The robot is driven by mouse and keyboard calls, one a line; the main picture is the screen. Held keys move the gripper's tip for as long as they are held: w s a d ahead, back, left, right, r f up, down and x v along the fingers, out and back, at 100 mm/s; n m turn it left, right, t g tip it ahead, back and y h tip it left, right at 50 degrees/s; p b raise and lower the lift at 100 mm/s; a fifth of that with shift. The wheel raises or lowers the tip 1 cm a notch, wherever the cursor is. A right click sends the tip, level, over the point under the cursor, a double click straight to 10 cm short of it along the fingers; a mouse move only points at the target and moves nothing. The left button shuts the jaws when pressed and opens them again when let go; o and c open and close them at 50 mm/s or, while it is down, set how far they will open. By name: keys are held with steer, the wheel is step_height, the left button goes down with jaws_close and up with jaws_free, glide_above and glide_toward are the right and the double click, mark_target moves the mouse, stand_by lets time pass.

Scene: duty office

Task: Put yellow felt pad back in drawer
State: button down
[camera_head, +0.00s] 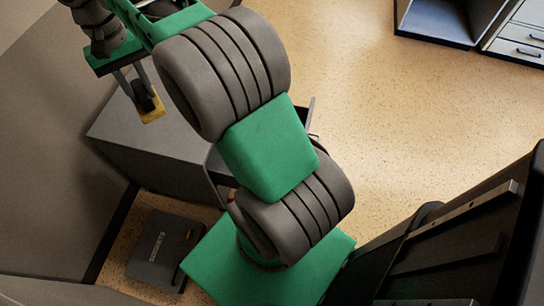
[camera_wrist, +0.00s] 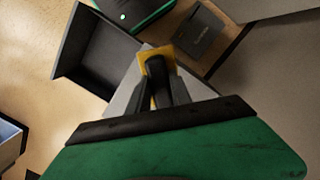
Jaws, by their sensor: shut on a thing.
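The yellow felt pad (camera_head: 153,117) is held between the fingers of my gripper (camera_head: 146,98) at the upper left of the head view, over the grey cabinet (camera_head: 165,158). In the wrist view, the pad (camera_wrist: 147,51) shows as a yellow edge around the dark fingertips (camera_wrist: 155,66), which hide its middle. The drawer (camera_wrist: 62,62) is pulled out from the cabinet, and its visible inside is dark and looks empty. In the head view my arm covers most of the drawer. The pad is beside the drawer opening in the wrist view, over the pale cabinet top.
A dark flat box with lettering (camera_head: 160,250) lies on the floor beside the cabinet; it shows in the wrist view (camera_wrist: 200,38). A grey surface (camera_head: 50,160) fills the left. An open-fronted unit (camera_head: 440,35) stands at the upper right. The speckled floor between is clear.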

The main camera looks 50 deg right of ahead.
steer(key=s+d+f+m+t+b, duration=0.1)
steer(key=s+d+f+m+b, duration=0.4)
steer(key=d+f+m, duration=0.7)
steer(key=s+d+f+m+t+b, duration=0.1)
steer(key=s+d+f+m+b, duration=0.35)
steer(key=d+f+m, duration=0.7)
steer(key=s+d+f+m+b, duration=0.3)
steer(key=s+d+f+m, duration=0.1)
steer(key=s+f, duration=0.6)
steer(key=shift+t, duration=0.3)
steer(key=f+b, duration=0.1)
steer(key=f, duration=0.2)
steer(key=f+b, duration=0.2)
steer(key=f, duration=0.2)
steer(key=w+f+b, duration=0.1)
steer(key=f, duration=0.3)
steer(key=shift+w+d, duration=0.1)
steer(key=shift+d, duration=0.15)
steer(key=shift+f, duration=0.15)
steer(key=c, duration=1.2)
jaws_free()
steer(key=shift+o, duration=0.2)
